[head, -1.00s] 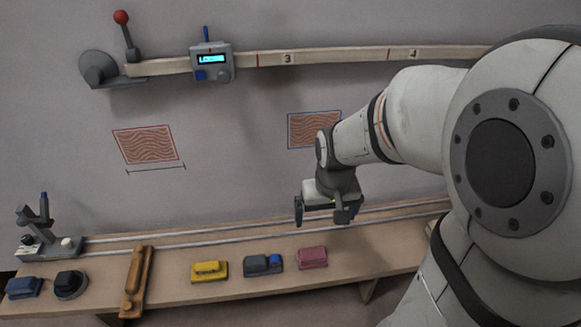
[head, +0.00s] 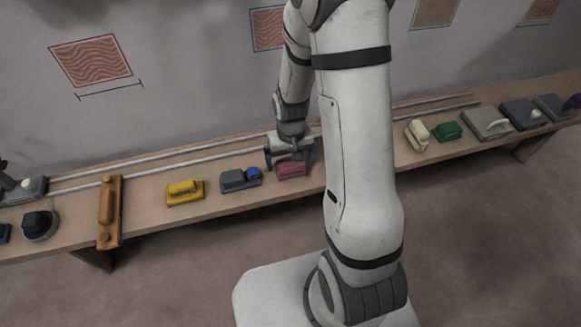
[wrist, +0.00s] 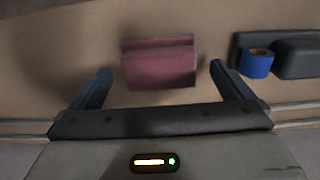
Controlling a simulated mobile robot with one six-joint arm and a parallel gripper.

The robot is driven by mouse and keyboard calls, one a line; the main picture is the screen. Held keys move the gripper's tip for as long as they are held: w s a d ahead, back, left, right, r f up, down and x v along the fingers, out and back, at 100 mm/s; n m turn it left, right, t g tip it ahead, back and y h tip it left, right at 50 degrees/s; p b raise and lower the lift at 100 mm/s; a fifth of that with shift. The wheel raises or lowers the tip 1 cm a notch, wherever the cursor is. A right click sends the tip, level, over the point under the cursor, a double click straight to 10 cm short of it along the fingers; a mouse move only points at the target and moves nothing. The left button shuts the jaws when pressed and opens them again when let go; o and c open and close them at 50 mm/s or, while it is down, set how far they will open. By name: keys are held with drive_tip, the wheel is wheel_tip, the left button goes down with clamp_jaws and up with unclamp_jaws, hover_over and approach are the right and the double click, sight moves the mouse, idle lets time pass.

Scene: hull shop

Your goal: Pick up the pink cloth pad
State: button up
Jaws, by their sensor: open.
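The pink cloth pad (head: 291,170) lies on the wooden bench in the head view, just below my gripper (head: 289,158). In the wrist view the pad (wrist: 159,64) sits between and slightly beyond the two dark fingertips of my gripper (wrist: 160,76). The fingers stand apart on either side of the pad, with a gap at each side. My gripper is open and empty. Whether the fingertips are down at the pad's height I cannot tell.
A grey block with a blue roll (head: 240,180) lies left of the pad, near one finger; the blue roll (wrist: 257,63) shows in the wrist view. A yellow block (head: 185,192) lies farther left. Rails (head: 160,162) run behind. A cream tool (head: 417,134) and green block (head: 447,131) lie right.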

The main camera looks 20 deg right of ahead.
sight(290, 161)
wheel_tip(290, 161, down, 2)
drive_tip(key=shift+f, duration=0.1)
drive_tip(key=c, duration=1)
wheel_tip(290, 161, up, 10)
drive_tip(key=shift+w+f+p, duration=0.1)
drive_tip(key=shift+p, duration=1)
drive_tip(key=w+r+p, duration=0.3)
drive_tip(key=w+p, duration=0.4)
drive_tip(key=p, duration=0.3)
drive_tip(key=shift+w+d+r+p, duration=0.15)
drive_tip(key=shift+d+r+p, duration=0.15)
drive_tip(key=shift+r+p, duration=0.1)
